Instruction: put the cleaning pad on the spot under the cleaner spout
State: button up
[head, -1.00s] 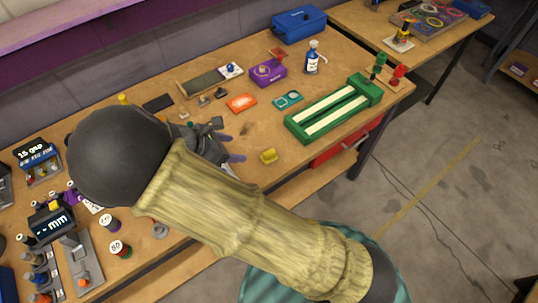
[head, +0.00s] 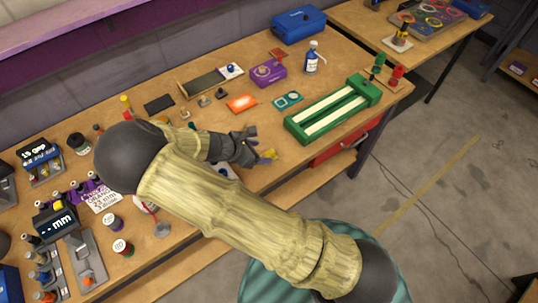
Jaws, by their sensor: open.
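A small yellow block (head: 270,155), which looks like the cleaning pad, lies on the bench near its front edge. My gripper (head: 259,153) is open right at it, with the fingers partly covering it. I cannot tell whether the fingers touch it. The blue and white bottle (head: 312,60) with a spout on top, which looks like the cleaner, stands upright at the back right of the bench. I cannot make out a marked spot under its spout.
A green track with white strips (head: 333,108) lies right of the gripper. A teal piece (head: 288,100), an orange tray (head: 242,103) and a purple box (head: 268,73) lie behind. Clear bench (head: 300,84) lies before the bottle. Bottles and displays crowd the left.

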aim_at(269, 153)
jog(key=p+x, duration=0.1)
jog(key=x, duration=0.3)
jog(key=shift+d+f+p, duration=0.1)
jog(key=shift+d+p, duration=0.2)
jog(key=shift+d, duration=0.05)
jog(key=shift+w+d+f, duration=0.1)
jog(key=shift+d+f, duration=0.05)
jog(key=shift+f, duration=0.15)
jog(key=shift+c, duration=0.4)
jog(key=c, duration=1.1)
jog(key=shift+o, duration=0.2)
notch_tip(269, 153, up, 10)
jog(key=shift+b, duration=0.65)
